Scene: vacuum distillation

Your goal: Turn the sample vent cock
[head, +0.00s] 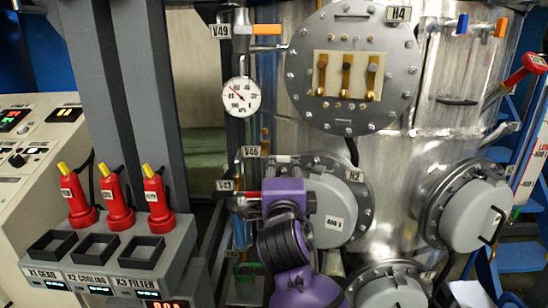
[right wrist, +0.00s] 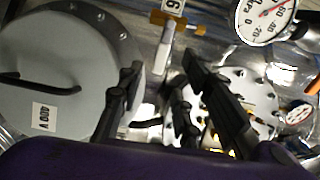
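No label in view reads "sample vent", so I cannot tell which cock is the sample vent cock. In the head view a red-handled cock (head: 248,194) sits at the V41 tag (head: 225,185), just left of my right wrist. The V46 tag (head: 251,151) is above it. In the right wrist view a brass cock handle (right wrist: 178,21) lies by a tag ending in 6 (right wrist: 173,5), beyond the fingertips. My right gripper (right wrist: 161,66) has its black fingers apart with nothing held between them. In the head view my purple wrist hides the fingers. My left gripper is not in view.
A steel vessel with round grey covers (head: 478,215) fills the middle and right. A dial gauge (head: 241,97) and orange-handled V49 cock (head: 266,30) are above my arm. A console with red plugs (head: 115,198) stands at left. A grey cover (right wrist: 65,70) is beside the fingers.

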